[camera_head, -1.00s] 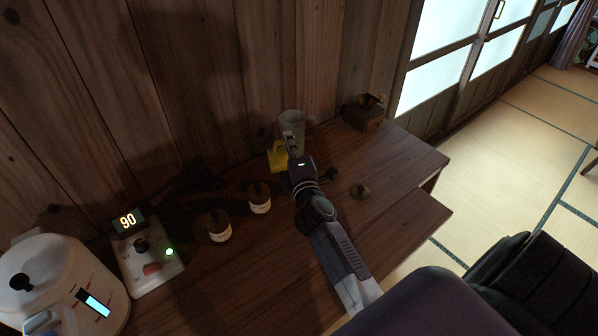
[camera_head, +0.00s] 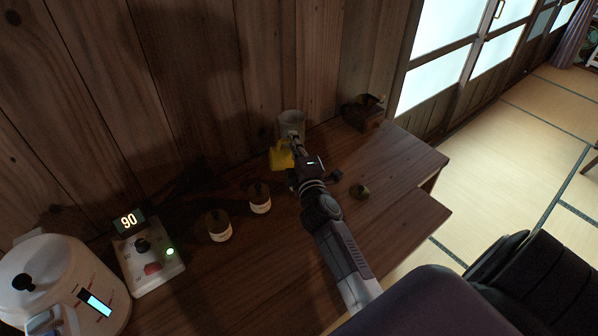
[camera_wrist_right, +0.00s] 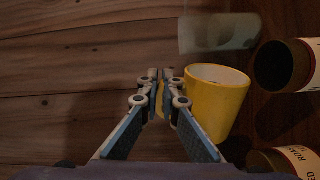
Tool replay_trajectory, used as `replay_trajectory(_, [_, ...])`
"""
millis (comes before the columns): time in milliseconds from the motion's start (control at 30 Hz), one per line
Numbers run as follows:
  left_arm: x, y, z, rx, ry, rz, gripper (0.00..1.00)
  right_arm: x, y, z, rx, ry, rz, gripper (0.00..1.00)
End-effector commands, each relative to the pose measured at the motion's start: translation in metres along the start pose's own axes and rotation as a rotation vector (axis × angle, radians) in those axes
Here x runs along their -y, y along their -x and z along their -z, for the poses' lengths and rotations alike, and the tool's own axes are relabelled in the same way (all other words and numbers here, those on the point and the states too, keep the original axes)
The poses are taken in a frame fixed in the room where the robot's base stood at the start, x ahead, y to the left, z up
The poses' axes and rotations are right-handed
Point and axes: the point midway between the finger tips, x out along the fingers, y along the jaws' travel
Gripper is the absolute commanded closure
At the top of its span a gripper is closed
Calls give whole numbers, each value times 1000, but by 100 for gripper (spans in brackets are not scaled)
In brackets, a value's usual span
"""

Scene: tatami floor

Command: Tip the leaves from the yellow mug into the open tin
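The yellow mug (camera_head: 281,157) is near the back of the wooden counter in the head view. My right gripper (camera_head: 293,147) reaches it from the front. In the right wrist view, the fingers (camera_wrist_right: 160,92) are shut on the handle side of the mug (camera_wrist_right: 215,108). The mug's rim shows, but leaves cannot be made out inside. Two small tins with cream labels stand to its left, a nearer one (camera_head: 219,227) and a farther one (camera_head: 260,198). A dark round top (camera_wrist_right: 283,66) shows on one labelled tin; I cannot tell whether it is open. My left gripper is out of view.
A pale glass-like vessel (camera_head: 291,122) stands behind the mug. A wooden grinder (camera_head: 363,112) stands at the back right. A control box reading 90 (camera_head: 150,262) and a white kettle (camera_head: 62,280) are at left.

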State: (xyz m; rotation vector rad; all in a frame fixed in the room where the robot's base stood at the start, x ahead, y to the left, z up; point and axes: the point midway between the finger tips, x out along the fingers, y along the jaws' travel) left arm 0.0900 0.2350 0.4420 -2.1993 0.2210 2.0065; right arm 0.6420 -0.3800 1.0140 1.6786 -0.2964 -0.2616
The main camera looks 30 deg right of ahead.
Motion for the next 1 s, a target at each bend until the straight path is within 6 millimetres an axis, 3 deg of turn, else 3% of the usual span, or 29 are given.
replay_trajectory(1000, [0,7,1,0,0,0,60,-3,0,-13,0,-138,-1,100])
